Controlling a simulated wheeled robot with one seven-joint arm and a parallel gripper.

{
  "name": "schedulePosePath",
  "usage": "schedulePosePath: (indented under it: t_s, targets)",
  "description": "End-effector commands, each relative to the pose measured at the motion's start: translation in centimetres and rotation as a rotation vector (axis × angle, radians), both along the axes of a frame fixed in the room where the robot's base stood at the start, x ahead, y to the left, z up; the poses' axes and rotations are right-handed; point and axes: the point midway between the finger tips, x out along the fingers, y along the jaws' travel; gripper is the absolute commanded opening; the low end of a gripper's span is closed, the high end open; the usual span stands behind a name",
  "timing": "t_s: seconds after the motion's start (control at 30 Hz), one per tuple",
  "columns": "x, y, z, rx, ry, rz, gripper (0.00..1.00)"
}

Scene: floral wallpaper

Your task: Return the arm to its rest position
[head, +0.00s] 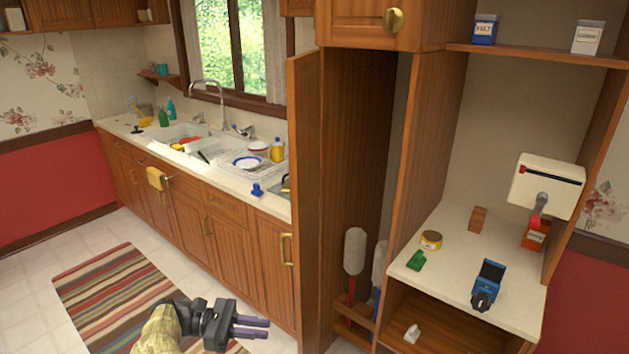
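My gripper (267,329) is at the bottom of the head view, left of the tall open cabinet (305,200). Its two purple fingers point right, with a narrow gap between them and nothing held. It is over the pale tiled floor (265,342), beside the right end of the striped rug (110,290). My forearm enters from the bottom edge; the rest of the arm is out of view.
Wooden lower cabinets (190,210) with a sink counter (120,125) run behind the gripper. Open floor lies at left.

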Motion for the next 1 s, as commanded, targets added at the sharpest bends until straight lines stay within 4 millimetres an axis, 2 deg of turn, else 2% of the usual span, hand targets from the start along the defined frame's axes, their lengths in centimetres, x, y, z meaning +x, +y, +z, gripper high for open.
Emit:
schedulePosePath:
  t_s: [0.27, 0.37, 0.5, 0.7, 1.0]
  targets:
    - [2.2, -5.9, 0.5, 0.162, -0.027, -0.103, 0.16]
    - [2.8, -8.8, 0.6, 0.249, -0.053, -0.158, 0.16]
    - [3.0, -13.8, 0.5, 0.415, -0.119, -0.268, 0.16]
    - [1.5, -18.9, 0.5, 0.649, -0.261, -0.431, 0.16]
    - [-2.6, -23.8, 1.7, 0.947, -0.553, -0.692, 0.16]
